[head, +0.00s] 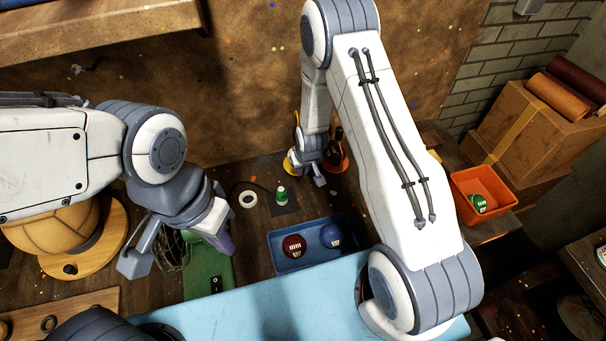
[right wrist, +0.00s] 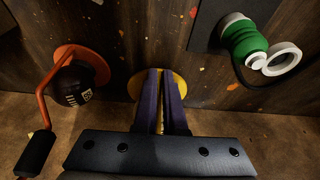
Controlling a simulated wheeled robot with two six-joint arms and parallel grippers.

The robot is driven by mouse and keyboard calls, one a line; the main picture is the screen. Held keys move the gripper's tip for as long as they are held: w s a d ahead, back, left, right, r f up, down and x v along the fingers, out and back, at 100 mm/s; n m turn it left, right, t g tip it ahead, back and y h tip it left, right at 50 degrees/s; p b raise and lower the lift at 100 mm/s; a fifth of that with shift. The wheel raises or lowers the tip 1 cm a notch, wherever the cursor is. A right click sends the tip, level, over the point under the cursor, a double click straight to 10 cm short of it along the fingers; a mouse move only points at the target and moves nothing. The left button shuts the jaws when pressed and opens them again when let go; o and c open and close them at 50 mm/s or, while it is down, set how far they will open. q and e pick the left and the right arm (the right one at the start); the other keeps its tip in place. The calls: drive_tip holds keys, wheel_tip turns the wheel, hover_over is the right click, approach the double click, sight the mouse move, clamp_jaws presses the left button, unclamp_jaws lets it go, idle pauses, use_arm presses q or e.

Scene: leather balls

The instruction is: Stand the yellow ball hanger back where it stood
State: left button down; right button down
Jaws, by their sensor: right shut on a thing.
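The yellow ball hanger shows in the head view as a round yellow base (head: 289,161) with a thin yellow rod rising beside my right wrist. My right gripper (head: 311,168) is at it, at the back of the bench. In the right wrist view the purple fingers (right wrist: 161,100) are closed on its yellow rod, with the yellow base (right wrist: 180,83) beyond them. The base looks flat to the wood; I cannot tell if it touches. The fingers hide most of the rod.
An orange hanger (right wrist: 97,62) with a black ball (right wrist: 73,86) stands close beside the yellow one. A green-and-white bottle (head: 281,196) and a white ring (head: 248,199) are nearby. A blue tray (head: 290,264) holds a red and a blue ball. An orange bin (head: 487,215) is at right.

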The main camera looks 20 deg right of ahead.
sight(302, 180)
wheel_tip(302, 180, down, 3)
drive_tip(key=shift+r+p, duration=0.1)
drive_tip(key=shift+p, duration=0.25)
drive_tip(key=shift+f, duration=0.2)
drive_tip(key=c, duration=1)
unclamp_jaws()
